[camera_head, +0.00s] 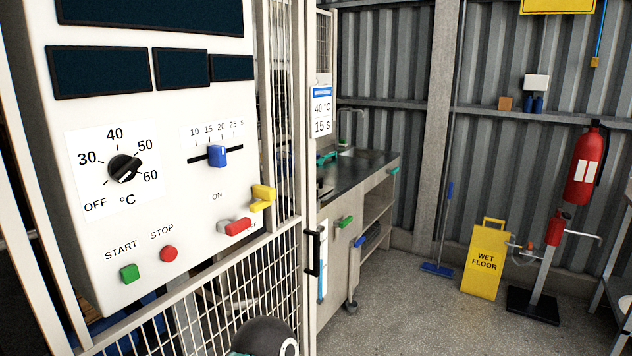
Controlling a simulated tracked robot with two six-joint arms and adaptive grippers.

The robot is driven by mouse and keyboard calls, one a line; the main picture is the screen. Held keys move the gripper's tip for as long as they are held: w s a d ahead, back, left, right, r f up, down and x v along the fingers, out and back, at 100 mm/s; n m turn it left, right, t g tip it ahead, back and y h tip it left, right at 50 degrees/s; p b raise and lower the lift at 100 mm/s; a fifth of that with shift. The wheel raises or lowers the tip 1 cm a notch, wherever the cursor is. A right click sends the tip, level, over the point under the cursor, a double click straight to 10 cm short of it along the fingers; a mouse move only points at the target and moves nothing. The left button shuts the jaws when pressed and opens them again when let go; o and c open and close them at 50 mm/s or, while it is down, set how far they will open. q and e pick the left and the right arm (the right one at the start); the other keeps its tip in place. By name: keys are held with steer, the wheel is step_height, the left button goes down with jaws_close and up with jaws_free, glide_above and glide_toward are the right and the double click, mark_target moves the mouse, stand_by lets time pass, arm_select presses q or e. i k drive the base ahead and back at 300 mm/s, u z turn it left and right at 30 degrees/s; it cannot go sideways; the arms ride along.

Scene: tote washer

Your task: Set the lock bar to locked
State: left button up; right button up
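A white control panel (130,215) fills the left of the view. A yellow lever (263,196) sticks out at its right edge, beside the mesh guard; it may be the lock bar, but no label shows for it. A red lever on a grey base (238,227) sits just below and left of it, under the word ON. A black upright handle (313,251) is on the frame edge to the right. Neither of my grippers is in view. A dark rounded part at the bottom centre looks like part of my arm.
The panel also has a black knob (124,168), a blue slider (218,156), a green START button (129,273) and a red STOP button (168,254). Floor is clear before the yellow wet floor sign (484,262).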

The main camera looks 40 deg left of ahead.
mark_target(267, 194)
steer(key=u, duration=0.2)
steer(key=i, duration=1.2)
steer(key=u, duration=0.7)
